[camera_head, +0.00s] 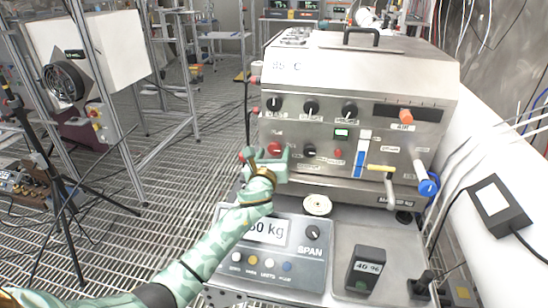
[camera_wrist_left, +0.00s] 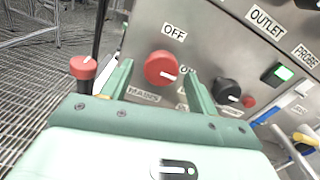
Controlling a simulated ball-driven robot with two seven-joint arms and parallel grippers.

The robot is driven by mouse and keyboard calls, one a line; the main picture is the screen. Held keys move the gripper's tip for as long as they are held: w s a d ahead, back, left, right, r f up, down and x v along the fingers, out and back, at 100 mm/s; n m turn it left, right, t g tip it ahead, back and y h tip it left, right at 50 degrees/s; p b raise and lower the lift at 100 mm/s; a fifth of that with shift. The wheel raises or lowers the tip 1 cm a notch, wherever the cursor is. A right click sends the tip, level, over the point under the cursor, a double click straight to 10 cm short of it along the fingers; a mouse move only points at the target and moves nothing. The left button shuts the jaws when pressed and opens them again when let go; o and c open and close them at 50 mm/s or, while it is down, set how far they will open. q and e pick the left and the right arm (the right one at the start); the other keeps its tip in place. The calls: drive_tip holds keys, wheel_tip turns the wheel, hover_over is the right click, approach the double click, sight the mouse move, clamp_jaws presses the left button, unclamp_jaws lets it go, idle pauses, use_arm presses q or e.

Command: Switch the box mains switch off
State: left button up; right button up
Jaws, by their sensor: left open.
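The box (camera_head: 290,85) is a large steel cabinet with a panel of knobs. Its mains switch (camera_head: 274,148) is a round red knob low on the left of the panel. In the left wrist view the red knob (camera_wrist_left: 162,66) has OFF above it, ON to its lower right and a partly hidden MAINS label below. Its white pointer line points right, towards ON. My left gripper (camera_head: 267,154) is open in front of the knob. In the left wrist view its green fingers stand on either side of the knob, with gaps showing; contact is not visible. My right gripper is not in view.
A black knob (camera_wrist_left: 226,90) sits close to the right finger. A red-topped post (camera_wrist_left: 83,67) stands left of the box. Below the panel are a scale (camera_head: 275,255) reading in kg, a pale round object (camera_head: 317,205) and a black meter (camera_head: 366,268).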

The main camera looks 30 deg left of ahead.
use_arm(q)
drive_tip(key=shift+w, duration=0.1)
drive_tip(key=c, duration=1)
drive_tip(key=shift+n, duration=0.3)
drive_tip(key=n, duration=0.4)
drive_tip(key=shift+d, duration=0.1)
drive_tip(key=n, duration=0.5)
drive_tip(key=shift+p, duration=0.3)
drive_tip(key=n, duration=0.4)
drive_tip(key=shift+r, duration=0.1)
drive_tip(key=shift+n+p, duration=0.3)
drive_tip(key=shift+n, duration=1.9)
